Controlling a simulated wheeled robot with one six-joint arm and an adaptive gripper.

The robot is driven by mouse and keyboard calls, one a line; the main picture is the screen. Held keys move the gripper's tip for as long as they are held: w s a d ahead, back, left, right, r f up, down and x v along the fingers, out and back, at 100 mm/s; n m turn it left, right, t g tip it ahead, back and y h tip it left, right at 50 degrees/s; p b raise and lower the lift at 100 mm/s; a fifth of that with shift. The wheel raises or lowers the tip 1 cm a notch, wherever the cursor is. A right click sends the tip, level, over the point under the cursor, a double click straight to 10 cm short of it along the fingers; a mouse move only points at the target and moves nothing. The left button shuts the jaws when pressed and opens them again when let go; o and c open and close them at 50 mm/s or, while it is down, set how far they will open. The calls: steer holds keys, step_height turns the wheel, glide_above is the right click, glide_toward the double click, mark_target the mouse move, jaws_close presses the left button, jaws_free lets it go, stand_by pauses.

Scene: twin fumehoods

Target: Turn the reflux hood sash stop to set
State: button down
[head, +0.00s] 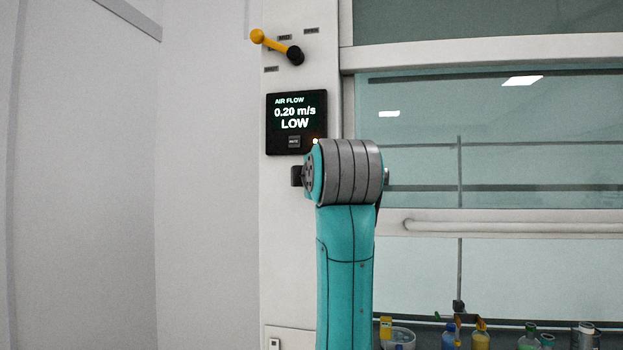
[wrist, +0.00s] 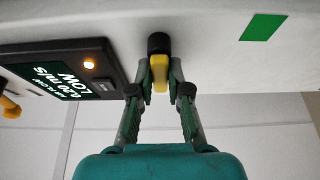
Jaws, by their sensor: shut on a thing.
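The sash stop shows in the wrist view as a short yellow handle (wrist: 160,72) on a round black hub (wrist: 158,43), fixed to the white post. My gripper (wrist: 159,75) has its two fingers closed on the yellow handle, one on each side. The handle lies roughly in line with the gripper, pointing from the hub toward it. In the head view my teal and grey arm stands in front of the post, and the sash stop and fingertips are hidden behind it.
An air flow display (head: 296,123) reads 0.20 m/s LOW, with a lit orange lamp; it sits close beside my gripper in the wrist view. A yellow lever (head: 270,43) is above it. A green patch (wrist: 263,27) marks the post. Glass sash and bottles (head: 480,335) stand right.

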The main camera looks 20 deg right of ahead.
steer(key=shift+f, duration=0.1)
steer(key=c, duration=1.1)
jaws_free()
steer(key=s, duration=0.4)
steer(key=s+a, duration=0.1)
steer(key=s, duration=0.7)
steer(key=shift+a, duration=0.15)
